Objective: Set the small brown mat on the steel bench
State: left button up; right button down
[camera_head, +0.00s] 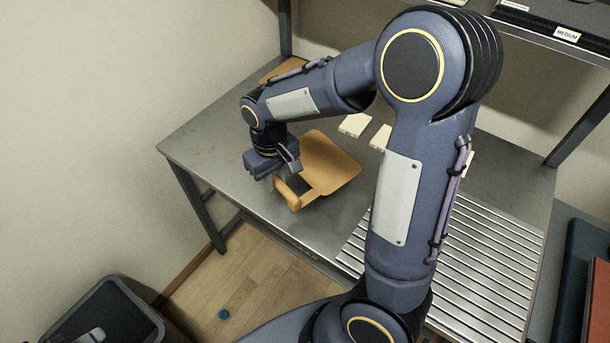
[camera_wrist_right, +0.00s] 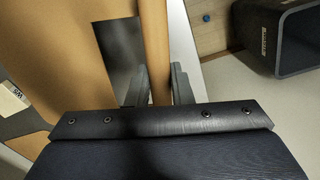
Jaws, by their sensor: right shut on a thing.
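The small brown mat (camera_head: 332,160) is a tan, flat piece with an opening and a raised roll-like bar (camera_head: 289,195) along its near left edge. It is at the left part of the steel bench (camera_head: 225,135); I cannot tell whether it touches the top. My right gripper (camera_head: 283,179) is shut on that bar. In the right wrist view the bar (camera_wrist_right: 155,40) runs between the two fingers (camera_wrist_right: 159,82), and the mat's flat part (camera_wrist_right: 50,50) spreads to the left. My left gripper is out of view.
Pale small blocks (camera_head: 355,125) lie behind the mat. Another tan piece (camera_head: 282,69) is at the bench's back left, partly hidden by my arm. A slatted metal rack (camera_head: 490,260) covers the right. A dark bin (camera_head: 100,315) and a blue ball (camera_head: 224,314) are on the floor.

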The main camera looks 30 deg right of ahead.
jog(key=s+d+r+n+b, duration=0.25)
jog(key=s+r, duration=0.35)
jog(key=s, duration=0.4)
jog(key=shift+n, duration=0.35)
jog(key=w+f, duration=0.3)
jog(key=w, duration=0.1)
jog(key=w+f+p, duration=0.1)
jog(key=w+f, duration=0.1)
jog(key=w, duration=0.2)
jog(key=w+f, duration=0.3)
jog(key=w, duration=0.1)
jog(key=shift+f, duration=0.35)
jog(key=shift+w+f, duration=0.6)
jog(key=shift+f, duration=1.6)
